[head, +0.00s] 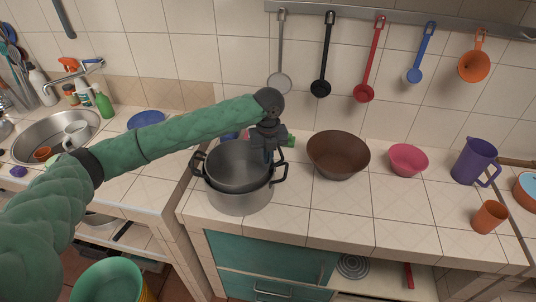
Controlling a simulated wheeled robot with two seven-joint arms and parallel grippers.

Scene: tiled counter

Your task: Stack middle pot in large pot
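The large pot (240,203) is grey metal with two dark side handles and stands upright near the counter's left front corner. The middle pot (232,170), also grey metal, is inside the large pot's opening, its rim standing above the large pot's rim. I cannot see whether its base touches the bottom. My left gripper (268,156) points down at the right side of the middle pot's rim, its fingertips at the rim. The finger gap is too small and dark to tell whether it is closed on the rim. My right gripper is out of view.
Right of the pots stand a brown bowl (338,158), a pink bowl (408,160), a purple jug (474,161) and an orange cup (489,217). Utensils hang on the wall rail (400,15). A sink (88,120) is at left. The counter's front right is partly clear.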

